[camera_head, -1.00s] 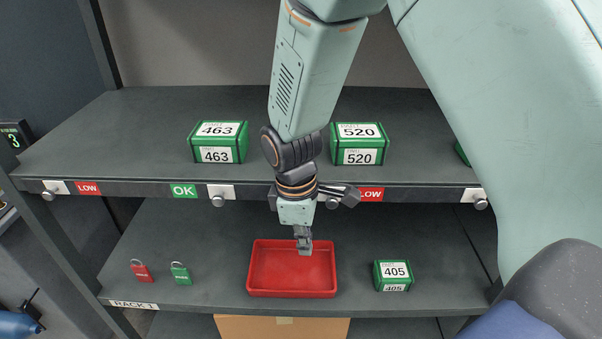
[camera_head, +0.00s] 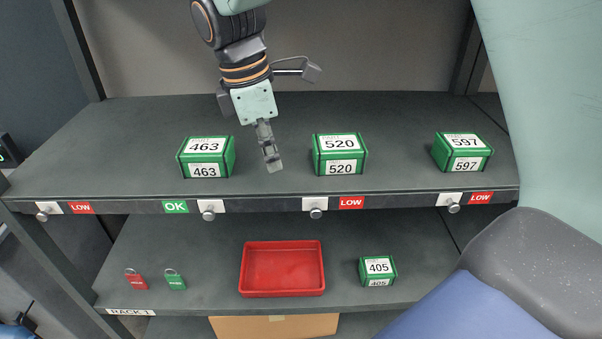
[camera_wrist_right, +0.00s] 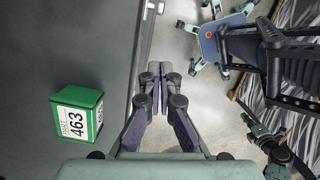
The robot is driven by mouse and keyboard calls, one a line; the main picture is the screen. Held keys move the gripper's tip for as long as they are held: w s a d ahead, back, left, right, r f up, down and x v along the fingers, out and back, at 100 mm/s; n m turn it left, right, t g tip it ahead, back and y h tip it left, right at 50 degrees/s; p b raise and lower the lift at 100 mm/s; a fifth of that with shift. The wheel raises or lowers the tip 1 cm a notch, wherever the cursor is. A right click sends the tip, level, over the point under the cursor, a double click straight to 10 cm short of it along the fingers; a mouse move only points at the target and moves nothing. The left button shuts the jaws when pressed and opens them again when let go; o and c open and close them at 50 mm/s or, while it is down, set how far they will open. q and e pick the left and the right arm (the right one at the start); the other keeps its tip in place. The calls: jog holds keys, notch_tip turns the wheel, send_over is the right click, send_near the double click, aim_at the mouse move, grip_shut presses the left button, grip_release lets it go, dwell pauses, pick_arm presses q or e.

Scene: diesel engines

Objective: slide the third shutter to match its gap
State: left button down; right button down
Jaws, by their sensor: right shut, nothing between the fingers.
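The third shutter is a white plate with a round knob (camera_head: 316,212) on the upper shelf's front edge, below the green box 520 (camera_head: 340,155). A red LOW label (camera_head: 351,203) shows to its right. My right gripper (camera_head: 272,160) is shut and empty. In the head view it appears between the green box 463 (camera_head: 206,157) and box 520, clear of the shutter. In the right wrist view its closed fingers (camera_wrist_right: 155,75) show beside the shelf edge, with box 463 (camera_wrist_right: 76,117) to their left. My left gripper is not in view.
Other knobbed shutters lie along the edge, at the far left (camera_head: 46,211), below 463 (camera_head: 209,211) and below 597 (camera_head: 452,204). A green OK label (camera_head: 175,207) shows too. The lower shelf holds a red tray (camera_head: 282,292), box 405 (camera_head: 378,269) and two tags.

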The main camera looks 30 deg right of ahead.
send_near(303, 202)
jog(key=a+f, duration=0.1)
jog(key=s+a+f, duration=0.1)
jog(key=f, duration=0.1)
jog(key=s+a+f, duration=0.1)
jog(key=f, duration=0.1)
jog(key=shift+a, duration=0.25)
jog(key=d, duration=0.1)
jog(key=d+f, duration=0.1)
jog(key=shift+s+d+f, duration=0.25)
jog(key=shift+s+d, duration=0.15)
jog(key=shift+s+d+f, duration=0.15)
jog(key=shift+s+d, duration=0.1)
jog(key=shift+d, duration=0.05)
jog(key=shift+w+f, duration=0.1)
jog(key=shift+d, duration=0.1)
